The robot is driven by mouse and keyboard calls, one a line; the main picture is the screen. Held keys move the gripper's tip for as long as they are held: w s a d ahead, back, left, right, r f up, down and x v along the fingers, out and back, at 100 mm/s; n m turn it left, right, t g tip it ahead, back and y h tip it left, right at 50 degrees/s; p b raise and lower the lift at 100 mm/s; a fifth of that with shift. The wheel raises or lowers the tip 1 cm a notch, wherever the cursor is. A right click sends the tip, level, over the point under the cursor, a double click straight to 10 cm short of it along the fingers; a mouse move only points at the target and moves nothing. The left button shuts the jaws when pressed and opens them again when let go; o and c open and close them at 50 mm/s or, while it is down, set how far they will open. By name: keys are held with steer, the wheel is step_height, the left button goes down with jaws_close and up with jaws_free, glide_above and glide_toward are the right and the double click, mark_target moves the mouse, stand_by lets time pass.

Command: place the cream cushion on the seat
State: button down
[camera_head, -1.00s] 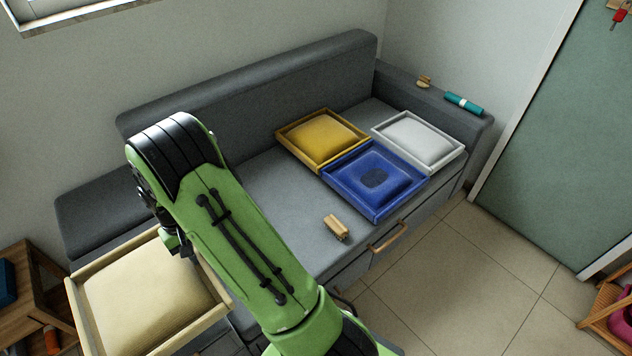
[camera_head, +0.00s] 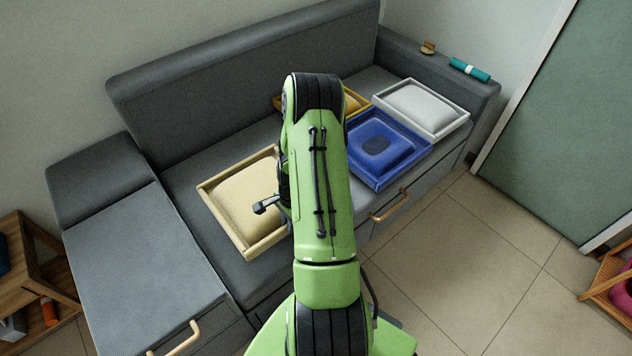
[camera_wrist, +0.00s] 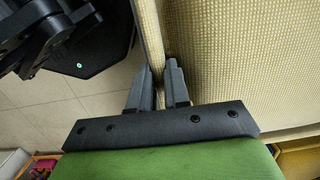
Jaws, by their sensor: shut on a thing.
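The cream cushion (camera_head: 240,205) sits in a shallow cream wooden frame over the grey seat (camera_head: 185,180), left of my arm in the head view. I cannot tell whether the frame touches the seat or hangs just above it. In the wrist view, the fingers of my gripper (camera_wrist: 161,88) are shut on the frame's side wall, with the woven cushion (camera_wrist: 245,60) to their right. In the head view, my arm hides the fingers and the frame's right side.
A blue framed cushion (camera_head: 370,165), a white one (camera_head: 425,105) and a mostly hidden yellow one (camera_head: 354,100) lie on the right of the seat. A teal roll (camera_head: 470,70) and a small brush (camera_head: 428,47) lie on the armrest. A wooden shelf (camera_head: 40,262) stands at left.

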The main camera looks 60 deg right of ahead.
step_height(320, 180, down, 8)
steer(key=shift+w+r+b, duration=0.1)
steer(key=shift+b, duration=1.15)
steer(key=c, duration=1.1)
jaws_free()
